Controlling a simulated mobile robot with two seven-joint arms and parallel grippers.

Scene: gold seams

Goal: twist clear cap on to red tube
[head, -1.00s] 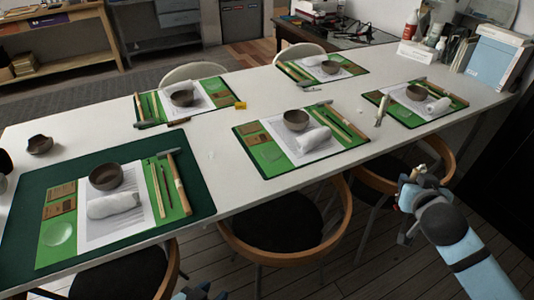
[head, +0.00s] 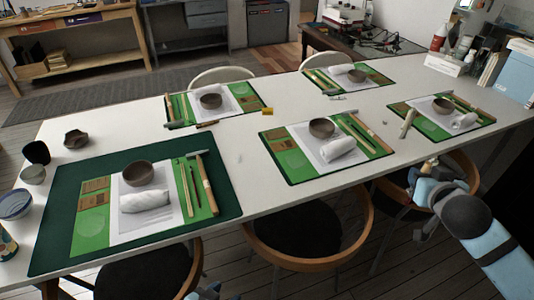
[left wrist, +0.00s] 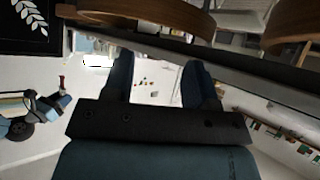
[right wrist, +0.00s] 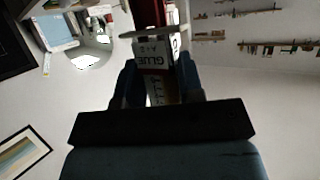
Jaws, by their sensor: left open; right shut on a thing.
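My right gripper (right wrist: 158,85) is shut on the red tube (right wrist: 152,60), which has a white label reading GLUE. In the right wrist view the tube sticks up from between the fingers. In the head view my right gripper (head: 428,178) is off the table's front edge at the right, the tube too small to make out. A small red thing (left wrist: 61,81), likely the tube, shows beside my right arm in the left wrist view. My left gripper (left wrist: 160,85) is open and empty, barely in view at the head view's bottom edge. I cannot make out the clear cap.
A long white table (head: 256,188) carries several green place mats with bowls, white rolls and tools. Chairs (head: 307,246) stand along its front edge. More bowls (head: 76,139) sit at the left end. A red-and-white bottle (head: 439,38) stands at the back right.

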